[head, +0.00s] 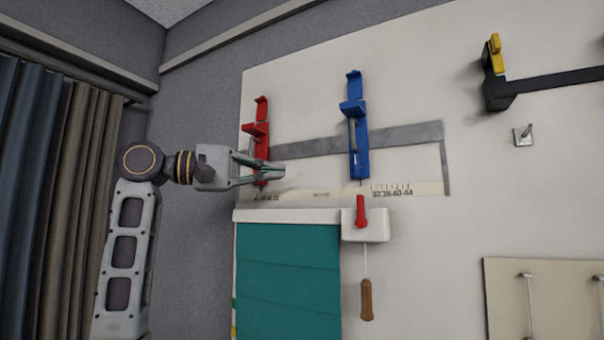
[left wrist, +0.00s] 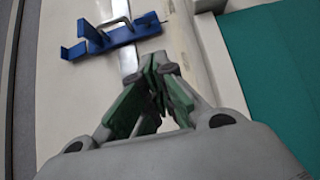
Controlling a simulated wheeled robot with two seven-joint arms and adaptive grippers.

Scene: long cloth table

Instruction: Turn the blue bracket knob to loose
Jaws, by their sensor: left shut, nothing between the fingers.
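The blue bracket (head: 360,150) stands upright on the wall board, across a grey metal strip, with a projecting block (head: 352,108) and a thin grey rod on its left side. I cannot make out which part is the knob or how it is set. In the left wrist view the blue bracket (left wrist: 130,36) lies across the top left, beyond the fingertips, with a grey loop on it. My left gripper (head: 279,170) is shut and empty, left of and apart from the blue bracket; its fingertips also show in the left wrist view (left wrist: 160,75). My right gripper is not in view.
A red bracket (head: 262,112) is partly behind my left gripper. Below are a printed scale (head: 393,190), a teal cloth (head: 287,280) and a white box (head: 376,228) with a red lever. A black and yellow bracket (head: 497,92) and hook (head: 523,136) are at right.

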